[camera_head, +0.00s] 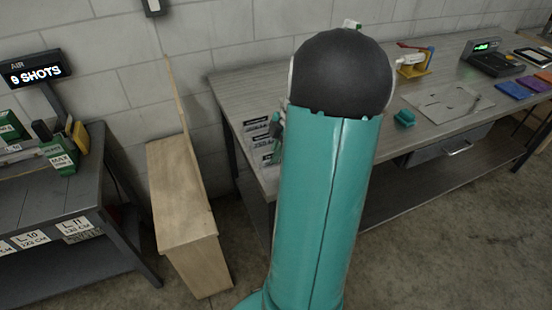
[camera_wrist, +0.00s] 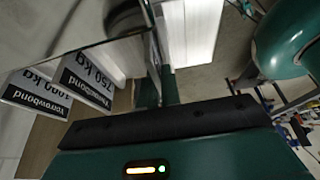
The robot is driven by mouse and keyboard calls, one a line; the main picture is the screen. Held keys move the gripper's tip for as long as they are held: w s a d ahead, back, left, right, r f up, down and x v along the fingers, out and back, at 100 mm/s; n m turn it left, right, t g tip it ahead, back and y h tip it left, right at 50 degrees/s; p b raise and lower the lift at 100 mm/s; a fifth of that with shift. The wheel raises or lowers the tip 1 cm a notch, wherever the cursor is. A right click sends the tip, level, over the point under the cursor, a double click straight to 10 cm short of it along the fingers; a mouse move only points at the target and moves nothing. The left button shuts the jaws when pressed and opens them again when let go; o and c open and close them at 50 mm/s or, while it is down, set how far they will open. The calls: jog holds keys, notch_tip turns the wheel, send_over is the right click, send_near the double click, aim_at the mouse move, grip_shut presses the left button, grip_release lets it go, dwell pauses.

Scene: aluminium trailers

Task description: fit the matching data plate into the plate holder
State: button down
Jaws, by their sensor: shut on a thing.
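Several data plates with black and white faces (camera_head: 262,141) stand in a row at the left end of the grey wooden bench. My gripper (camera_head: 277,125) is beside this row, mostly hidden behind my teal arm. In the wrist view a shiny metal plate (camera_wrist: 60,28) fills the upper left, very close; my gripper is shut on it. Its lettering cannot be read. I cannot make out the plate holder with certainty.
A pale marked panel (camera_head: 447,102) lies mid-bench, with a small teal block (camera_head: 404,118) beside it. A yellow and red device (camera_head: 413,60) and a scale with green display (camera_head: 492,62) stand behind. A wooden stand (camera_head: 182,200) fills the gap left of the bench.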

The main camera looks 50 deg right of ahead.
aim_at(273, 152)
jog(key=shift+r, duration=0.45)
notch_tip(273, 152, up, 2)
jog(key=shift+r, duration=0.15)
jog(key=s+d+r, duration=0.2)
jog(key=s+r, duration=0.3)
jog(key=s, duration=0.1)
jog(key=s+d+r, duration=0.2)
jog(key=s+r, duration=0.2)
jog(key=s, duration=0.3)
jog(key=shift+s+d+r, duration=0.15)
jog(key=shift+d+r, duration=0.1)
jog(key=shift+r, duration=0.15)
